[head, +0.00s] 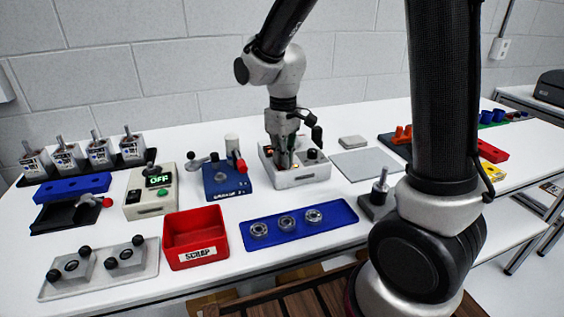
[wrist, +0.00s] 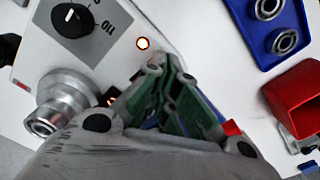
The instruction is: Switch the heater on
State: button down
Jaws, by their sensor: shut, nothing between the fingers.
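The heater (head: 302,179) is a pale box in the middle of the table. A small glowing reddish mark (wrist: 110,99) shows beside my fingers. My gripper (head: 283,165) points down over the heater; its fingers are shut and empty. In the wrist view my gripper (wrist: 158,72) covers part of the panel near the lamp. I cannot tell whether the fingertips touch the heater, and no separate switch is clearly visible.
A blue fixture (head: 225,183) with a red-handled lever stands left of the heater. A red scrap bin (head: 193,240) and a blue tray (head: 300,222) with bearings lie in front. A grey plate (head: 367,163) lies to the right. My arm hides part of the right side.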

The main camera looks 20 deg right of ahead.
jog(key=shift+r, duration=3.45)
jog(key=s+d+r+m+t, duration=0.2)
jog(key=s+d+r+m, duration=0.1)
jog(key=s+d, duration=0.4)
jog(key=s+d+r+m+t, duration=0.2)
jog(key=s+d, duration=0.6)
jog(key=s, duration=0.4)
notch_tip(320, 180, up, 3)
jog(key=shift+f+m, duration=0.2)
jog(key=shift+m, duration=0.3)
